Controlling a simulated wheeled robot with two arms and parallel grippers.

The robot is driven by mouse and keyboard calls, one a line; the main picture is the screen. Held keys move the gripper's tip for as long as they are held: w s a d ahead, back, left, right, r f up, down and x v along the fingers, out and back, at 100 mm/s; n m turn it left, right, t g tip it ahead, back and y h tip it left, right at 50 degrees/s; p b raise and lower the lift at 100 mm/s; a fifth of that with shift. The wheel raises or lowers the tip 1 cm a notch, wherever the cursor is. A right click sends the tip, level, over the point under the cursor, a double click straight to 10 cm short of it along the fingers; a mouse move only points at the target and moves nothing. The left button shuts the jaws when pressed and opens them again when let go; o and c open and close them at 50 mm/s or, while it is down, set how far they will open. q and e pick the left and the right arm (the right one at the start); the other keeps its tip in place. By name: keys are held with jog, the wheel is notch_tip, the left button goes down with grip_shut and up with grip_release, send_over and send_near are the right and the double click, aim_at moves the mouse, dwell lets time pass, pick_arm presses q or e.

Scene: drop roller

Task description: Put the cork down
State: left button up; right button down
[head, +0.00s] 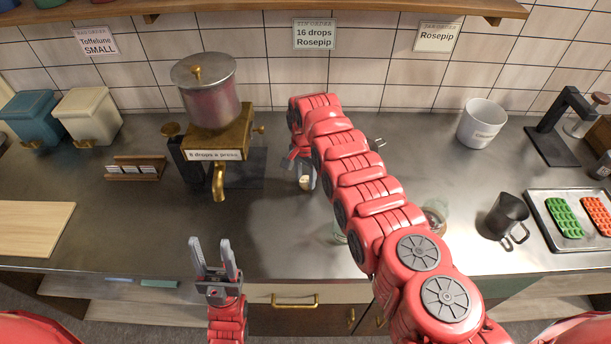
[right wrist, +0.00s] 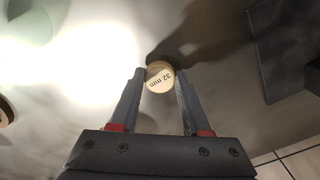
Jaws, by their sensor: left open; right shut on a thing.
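The cork (right wrist: 159,77) is a small pale round piece marked "32 mm", between the fingertips of my right gripper (right wrist: 160,84) in the right wrist view. My right gripper is shut on it. In the head view the cork (head: 305,182) shows at the tips of my right gripper (head: 305,176), low over the steel counter right of the brass dispenser. I cannot tell whether the cork touches the counter. My left gripper (head: 216,262) is open and empty at the counter's front edge.
Glass jars (head: 434,218) are partly hidden behind my right arm. A dark jug (head: 507,215), a white pot (head: 482,123) and a tray (head: 545,233) stand right. Counter (head: 270,235) in front is clear.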

jog(key=shift+f, duration=0.1)
jog(key=shift+c, duration=1.8)
grip_release()
